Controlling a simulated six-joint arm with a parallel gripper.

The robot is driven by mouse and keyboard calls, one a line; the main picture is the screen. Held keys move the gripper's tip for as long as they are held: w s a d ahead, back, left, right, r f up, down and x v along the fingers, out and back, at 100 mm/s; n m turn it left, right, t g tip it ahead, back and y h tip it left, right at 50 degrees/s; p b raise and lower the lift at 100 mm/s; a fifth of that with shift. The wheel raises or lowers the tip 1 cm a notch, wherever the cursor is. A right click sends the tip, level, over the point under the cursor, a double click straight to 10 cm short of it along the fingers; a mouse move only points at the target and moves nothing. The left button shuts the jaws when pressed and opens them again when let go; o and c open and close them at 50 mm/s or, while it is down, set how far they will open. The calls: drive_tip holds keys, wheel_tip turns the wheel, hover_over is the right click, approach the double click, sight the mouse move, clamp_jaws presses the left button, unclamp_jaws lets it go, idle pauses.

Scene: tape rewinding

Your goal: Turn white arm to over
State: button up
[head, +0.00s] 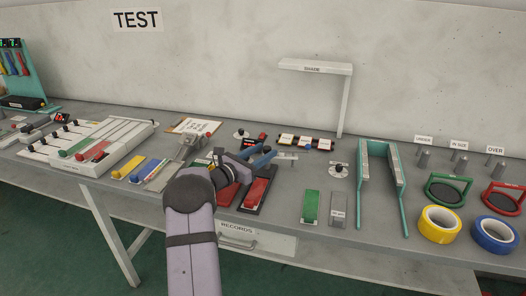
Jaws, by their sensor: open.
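My gripper (258,157) has blue fingers, open, above the middle of the bench near the red pedals, with nothing visible between them. An "OVER" label (495,150) stands on a post at the far right, beside the "IN SIZE" label (459,145) and "UNDER" label (423,140). I cannot clearly pick out a white arm. A small round dial with a pale plate (338,171) sits right of my gripper, and another dial (241,134) sits behind it. My arm and gripper hide part of the bench beneath them.
A tall white "SHADE" stand (345,105) rises behind. A teal two-railed frame (364,185), green pedal (311,206), yellow tape roll (440,224) and blue tape roll (494,235) lie right. A slider panel (122,135) stands left. The red pedal (257,193) is close below my gripper.

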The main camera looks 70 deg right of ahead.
drive_tip(key=shift+s+d, duration=0.1)
drive_tip(key=shift+d, duration=0.05)
drive_tip(key=shift+c, duration=0.2)
clamp_jaws()
drive_tip(key=shift+m+g, duration=0.3)
drive_tip(key=shift+g, duration=0.2)
drive_tip(key=shift+w+d+r+m+g+y+b, duration=0.15)
drive_tip(key=shift+m+g+y+b, duration=0.15)
drive_tip(key=shift+m+g+y, duration=0.45)
drive_tip(key=shift+w+d+r+m+g+y+b, duration=0.2)
drive_tip(key=shift+m+g+y, duration=0.35)
drive_tip(key=shift+g, duration=0.4)
drive_tip(key=shift+m+g+y, duration=0.3)
drive_tip(key=shift+m+y, duration=0.1)
drive_tip(key=shift+m+g+y+b, duration=0.3)
drive_tip(key=shift+g+y+b, duration=0.1)
drive_tip(key=shift+y, duration=0.1)
